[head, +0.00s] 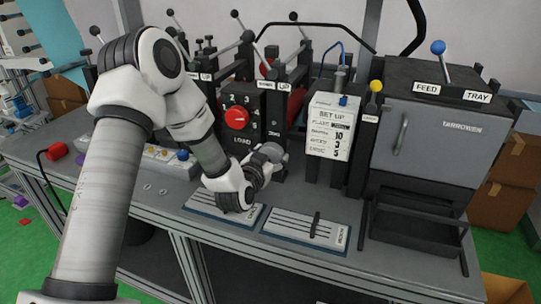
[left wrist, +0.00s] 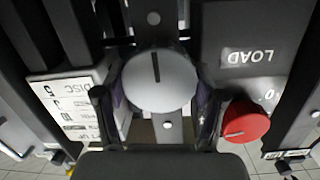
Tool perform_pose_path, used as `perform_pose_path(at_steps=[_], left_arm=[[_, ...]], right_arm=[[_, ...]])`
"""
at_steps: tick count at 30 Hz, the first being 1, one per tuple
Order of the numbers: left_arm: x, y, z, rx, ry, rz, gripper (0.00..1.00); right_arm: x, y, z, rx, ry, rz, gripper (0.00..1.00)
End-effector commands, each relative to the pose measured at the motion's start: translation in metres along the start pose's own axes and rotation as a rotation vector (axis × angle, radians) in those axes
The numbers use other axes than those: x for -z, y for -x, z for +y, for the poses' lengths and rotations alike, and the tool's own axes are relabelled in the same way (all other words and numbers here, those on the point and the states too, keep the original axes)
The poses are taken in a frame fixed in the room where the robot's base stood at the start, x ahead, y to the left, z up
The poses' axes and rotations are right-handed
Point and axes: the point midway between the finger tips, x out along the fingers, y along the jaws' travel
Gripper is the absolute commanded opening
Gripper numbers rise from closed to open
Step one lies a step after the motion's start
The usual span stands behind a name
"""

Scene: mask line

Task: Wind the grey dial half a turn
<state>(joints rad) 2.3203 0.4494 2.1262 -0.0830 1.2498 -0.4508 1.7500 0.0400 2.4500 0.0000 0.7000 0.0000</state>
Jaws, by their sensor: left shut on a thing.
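The grey dial (left wrist: 160,82) is a round, pale knob with a dark line on its face. In the left wrist view, this line points to the top of the picture. My left gripper (left wrist: 155,100) has one finger on either side of the dial and is shut on it. In the head view, my left gripper (head: 270,157) is at the front of the machine, right of the LOAD label, and it and my wrist mostly hide the dial. My right gripper is in neither view.
A red dial (head: 236,118) sits close by on the black LOAD panel. A SET UP card (head: 330,125) stands to the right. Slider panels (head: 306,228) lie on the bench in front. A grey oven-like box (head: 428,140) with a handle stands at the right.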

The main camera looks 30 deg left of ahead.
Motion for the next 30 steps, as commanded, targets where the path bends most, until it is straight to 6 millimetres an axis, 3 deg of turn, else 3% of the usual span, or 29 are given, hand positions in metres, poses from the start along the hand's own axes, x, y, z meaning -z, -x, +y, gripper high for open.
perform_pose_path(at_steps=[2,3,5,17,27,30], left_arm=[[-0.004,0.001,0.001,-0.003,0.000,-0.009,0.35],[-0.004,0.001,0.001,-0.003,0.001,-0.009,0.73],[-0.003,0.001,0.001,-0.003,0.001,-0.008,0.94],[-0.001,0.005,0.000,-0.001,0.002,-0.003,0.95],[-0.002,0.066,0.000,-0.002,0.003,-0.005,0.95],[-0.002,0.075,0.000,-0.001,0.003,-0.005,0.95]], right_arm=[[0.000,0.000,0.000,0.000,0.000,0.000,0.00],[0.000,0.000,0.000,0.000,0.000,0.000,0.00],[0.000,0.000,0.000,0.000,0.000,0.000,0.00],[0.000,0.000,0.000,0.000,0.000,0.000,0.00],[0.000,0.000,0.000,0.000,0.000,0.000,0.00],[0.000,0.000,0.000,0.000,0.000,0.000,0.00]])
